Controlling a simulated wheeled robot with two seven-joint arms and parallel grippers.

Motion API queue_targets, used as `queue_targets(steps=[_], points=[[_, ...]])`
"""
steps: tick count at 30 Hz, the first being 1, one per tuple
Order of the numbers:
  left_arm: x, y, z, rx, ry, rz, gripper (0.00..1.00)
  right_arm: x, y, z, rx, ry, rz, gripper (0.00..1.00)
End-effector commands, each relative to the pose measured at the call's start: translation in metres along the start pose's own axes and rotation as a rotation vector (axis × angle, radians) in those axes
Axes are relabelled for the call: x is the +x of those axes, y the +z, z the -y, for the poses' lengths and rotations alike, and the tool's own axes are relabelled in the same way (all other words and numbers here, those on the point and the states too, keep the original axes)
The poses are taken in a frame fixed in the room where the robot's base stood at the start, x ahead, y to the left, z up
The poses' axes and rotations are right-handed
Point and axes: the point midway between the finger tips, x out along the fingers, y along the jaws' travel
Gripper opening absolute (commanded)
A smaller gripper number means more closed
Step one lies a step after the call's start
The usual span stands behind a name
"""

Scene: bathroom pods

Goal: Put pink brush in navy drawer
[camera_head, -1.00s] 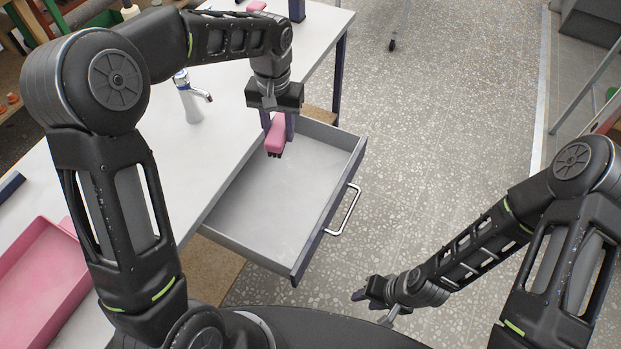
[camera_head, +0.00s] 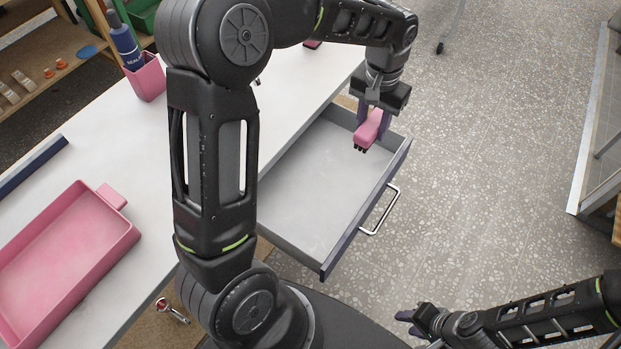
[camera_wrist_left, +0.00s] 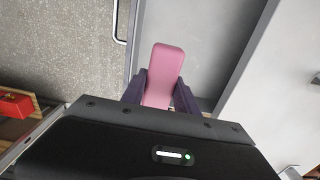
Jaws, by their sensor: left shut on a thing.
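The pink brush (camera_head: 368,129) has a pink body and dark bristles that point down. My left gripper (camera_head: 371,124) is shut on it and holds it over the far right part of the open drawer. The brush also shows between the fingers in the left wrist view (camera_wrist_left: 163,75). The drawer (camera_head: 366,226) has a navy front with a metal handle (camera_head: 381,211), is pulled out, and its visible grey inside is empty. My right gripper (camera_head: 405,318) is low at the bottom right, over the floor, far from the drawer; its jaw opening is unclear.
A pink tray (camera_head: 65,256) and a navy bar (camera_head: 30,166) lie on the white counter (camera_head: 150,150) at left. A pink cup (camera_head: 146,78) holds a blue bottle (camera_head: 122,42). A red box (camera_wrist_left: 14,103) shows in the left wrist view. Floor right of the drawer is clear.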

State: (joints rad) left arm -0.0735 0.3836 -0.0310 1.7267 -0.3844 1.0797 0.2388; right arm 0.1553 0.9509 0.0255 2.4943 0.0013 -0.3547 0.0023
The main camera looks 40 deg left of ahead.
Motion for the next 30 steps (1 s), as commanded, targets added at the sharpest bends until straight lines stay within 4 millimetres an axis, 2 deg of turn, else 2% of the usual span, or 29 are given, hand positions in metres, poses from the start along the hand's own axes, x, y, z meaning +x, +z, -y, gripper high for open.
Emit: queue_targets(steps=[1,3,6,10,14,23,26,30], points=[[0.014,0.009,0.016,-0.012,0.0,-0.003,0.0,0.02,0.0,-0.008,0.0,0.0,-0.001,0.36],[0.023,0.024,0.039,-0.016,0.001,-0.004,0.0,0.037,-0.001,-0.014,-0.001,-0.001,-0.002,0.36],[0.035,0.051,0.07,-0.021,0.001,-0.003,0.0,0.06,-0.001,-0.023,-0.002,-0.002,-0.004,0.36],[0.043,0.08,0.096,-0.023,0.0,-0.003,0.0,0.077,-0.002,-0.029,-0.003,-0.003,-0.006,0.36],[0.043,0.091,0.105,-0.02,-0.001,-0.001,0.0,0.079,-0.003,-0.03,-0.003,-0.004,-0.007,0.36],[0.042,0.091,0.104,-0.019,-0.001,0.0,0.0,0.077,-0.003,-0.029,-0.003,-0.004,-0.008,0.36],[0.051,0.092,0.104,-0.019,-0.001,0.003,0.0,0.078,-0.003,-0.029,-0.003,-0.004,-0.008,0.36],[0.076,0.092,0.104,-0.018,0.0,0.005,0.0,0.079,-0.003,-0.029,-0.003,-0.004,-0.008,0.36]])
